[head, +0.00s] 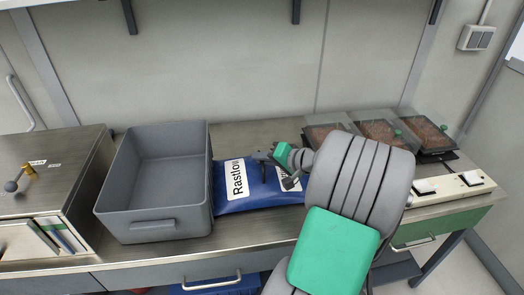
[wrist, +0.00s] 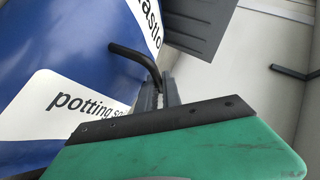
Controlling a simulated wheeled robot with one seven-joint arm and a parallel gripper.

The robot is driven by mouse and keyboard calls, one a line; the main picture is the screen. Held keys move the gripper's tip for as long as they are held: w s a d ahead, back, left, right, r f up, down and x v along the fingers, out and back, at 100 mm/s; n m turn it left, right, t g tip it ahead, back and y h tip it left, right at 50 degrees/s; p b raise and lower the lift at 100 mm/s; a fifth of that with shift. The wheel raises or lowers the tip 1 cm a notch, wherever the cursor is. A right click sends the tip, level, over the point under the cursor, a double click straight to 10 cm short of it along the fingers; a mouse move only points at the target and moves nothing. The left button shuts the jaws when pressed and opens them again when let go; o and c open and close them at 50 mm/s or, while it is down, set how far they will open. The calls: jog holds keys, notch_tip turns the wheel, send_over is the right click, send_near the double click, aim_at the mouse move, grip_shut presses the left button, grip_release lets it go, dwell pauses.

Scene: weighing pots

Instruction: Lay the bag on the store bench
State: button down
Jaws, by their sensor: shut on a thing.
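The bag (head: 238,199) is blue with white labels showing "Rastlow" in part; in the wrist view the bag (wrist: 75,45) fills the left side, with "potting" on its lower label. It lies flat at the metal bench (head: 255,229), right beside the grey bin. I cannot tell whether its underside touches the top. My arm hides the bag's right end.
An empty grey bin (head: 152,225) stands close left of the bag. Several covered trays of brown soil (head: 377,134) stand at the back right. A pale panel with white squares (head: 449,190) lies in front of them. A metal cabinet (head: 62,160) stands at far left.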

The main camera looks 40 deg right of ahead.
jog(key=shift+r, duration=0.2)
jog(key=c, duration=1.5)
grip_release()
jog(key=shift+f, duration=0.15)
jog(key=v, duration=1.2)
jog(key=shift+p, duration=0.4)
